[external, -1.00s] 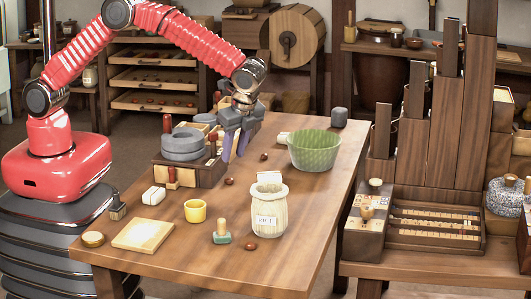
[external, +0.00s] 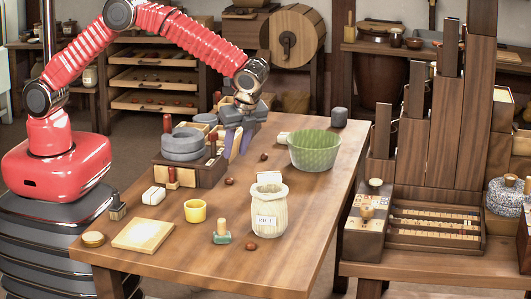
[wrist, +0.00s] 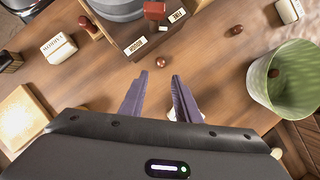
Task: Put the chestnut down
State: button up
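My gripper (external: 237,148) hangs above the table beside the quern box. In the wrist view its two purple fingers (wrist: 161,76) stand apart with nothing visible between the tips. Brown chestnuts lie loose on the table: one near the quern box (external: 230,181), one left of the bowl (external: 264,155), one before the cloth jar (external: 251,246). In the wrist view one chestnut (wrist: 190,62) lies just past the fingertips and another (wrist: 236,28) farther off. A small brown thing (wrist: 273,73) shows inside the green bowl (wrist: 258,90).
The green bowl (external: 315,140) stands right of my gripper; the wooden quern box (external: 210,172) with its grey stone stands left. A cloth jar (external: 269,215), yellow cup (external: 195,211), white block (external: 153,195) and wooden board (external: 143,235) stand nearer. The table's right front area is clear.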

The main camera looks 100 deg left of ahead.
send_over(229, 178)
jog(key=w+d, duration=0.2)
notch_tip(229, 178, down, 5)
jog(key=shift+f, duration=0.1)
jog(key=shift+x, duration=2.65)
jog(key=shift+a, duration=0.1)
grip_shut()
